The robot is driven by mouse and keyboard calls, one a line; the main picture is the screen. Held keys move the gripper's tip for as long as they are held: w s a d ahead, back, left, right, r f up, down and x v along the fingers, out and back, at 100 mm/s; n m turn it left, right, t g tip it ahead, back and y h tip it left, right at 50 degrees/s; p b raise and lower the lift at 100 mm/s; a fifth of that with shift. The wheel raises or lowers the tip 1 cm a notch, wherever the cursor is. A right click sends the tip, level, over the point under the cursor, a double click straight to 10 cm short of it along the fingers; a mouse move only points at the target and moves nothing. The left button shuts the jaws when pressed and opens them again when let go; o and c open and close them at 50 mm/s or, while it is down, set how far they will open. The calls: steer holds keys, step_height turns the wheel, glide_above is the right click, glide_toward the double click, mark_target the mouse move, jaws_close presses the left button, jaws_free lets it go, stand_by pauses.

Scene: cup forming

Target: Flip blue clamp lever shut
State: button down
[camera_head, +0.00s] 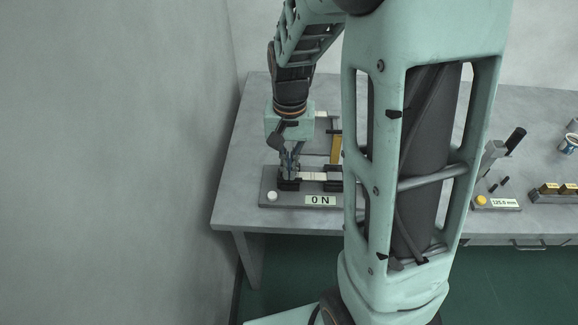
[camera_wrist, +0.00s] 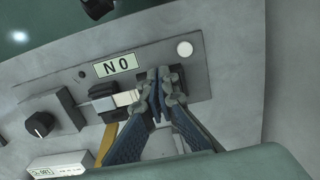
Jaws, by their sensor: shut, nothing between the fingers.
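In the wrist view my gripper's fingertips (camera_wrist: 160,78) are together over the dark clamp block (camera_wrist: 178,76) near the white button (camera_wrist: 184,48). A pale strip (camera_wrist: 125,98) runs from beside the fingertips to a second black block (camera_wrist: 102,91). I cannot clearly make out the blue clamp lever; my fingers cover that end of the fixture. Whether the fingertips touch anything is unclear.
The grey table (camera_head: 240,215) meets a wall on the left. A yellow bar (camera_head: 336,150) stands behind the fixture. My arm hides the table's middle. To the right are a device with a black handle (camera_head: 515,140), a "125.0 mm" label (camera_head: 504,203) and a cup (camera_head: 569,144).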

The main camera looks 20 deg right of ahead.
steer(key=b, duration=0.1)
steer(key=f+t+b, duration=0.1)
steer(key=shift+s+a+f+b, duration=0.15)
steer(key=shift+s+f+b, duration=0.15)
steer(key=shift+s, duration=0.1)
steer(key=shift+s+a+f+t+h+b, duration=0.1)
steer(key=shift+s+f+t+h+b, duration=0.25)
steer(key=shift+f+b, duration=0.15)
steer(key=shift+r, duration=0.15)
